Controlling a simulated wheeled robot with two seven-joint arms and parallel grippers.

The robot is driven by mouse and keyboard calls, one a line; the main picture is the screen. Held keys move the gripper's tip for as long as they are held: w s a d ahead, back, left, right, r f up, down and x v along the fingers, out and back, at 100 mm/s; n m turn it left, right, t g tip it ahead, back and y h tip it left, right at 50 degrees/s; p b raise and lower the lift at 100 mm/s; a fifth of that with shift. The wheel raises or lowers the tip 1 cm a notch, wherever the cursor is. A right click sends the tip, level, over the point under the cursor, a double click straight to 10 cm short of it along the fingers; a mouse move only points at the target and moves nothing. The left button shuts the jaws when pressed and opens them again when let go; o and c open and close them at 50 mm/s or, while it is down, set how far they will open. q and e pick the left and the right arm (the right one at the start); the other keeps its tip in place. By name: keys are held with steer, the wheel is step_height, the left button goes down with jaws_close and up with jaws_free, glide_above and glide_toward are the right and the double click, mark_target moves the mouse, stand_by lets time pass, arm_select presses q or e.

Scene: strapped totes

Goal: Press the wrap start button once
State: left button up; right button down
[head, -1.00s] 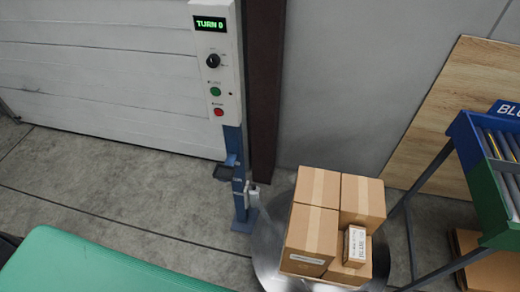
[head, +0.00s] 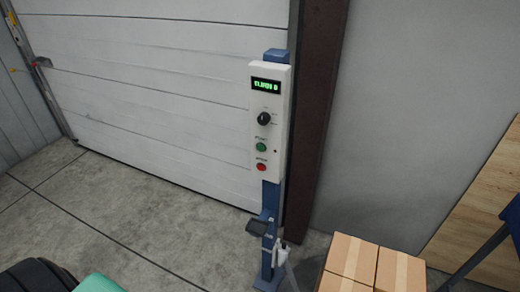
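A white control box (head: 270,100) is mounted on a blue post (head: 269,205) in the head view. A small screen (head: 266,86) with green text is at its top; the text looks like "TURN 0". Below it are a black knob (head: 264,119), a green button (head: 261,147) and a red button (head: 261,167). The labels by the buttons are too small to read surely. Neither of my grippers shows in this view.
Cardboard boxes (head: 352,259) stand stacked at the lower right, close to the post. A white panelled door (head: 150,90) and a brown column (head: 318,120) are behind the post. A wooden panel (head: 490,220) leans at the right.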

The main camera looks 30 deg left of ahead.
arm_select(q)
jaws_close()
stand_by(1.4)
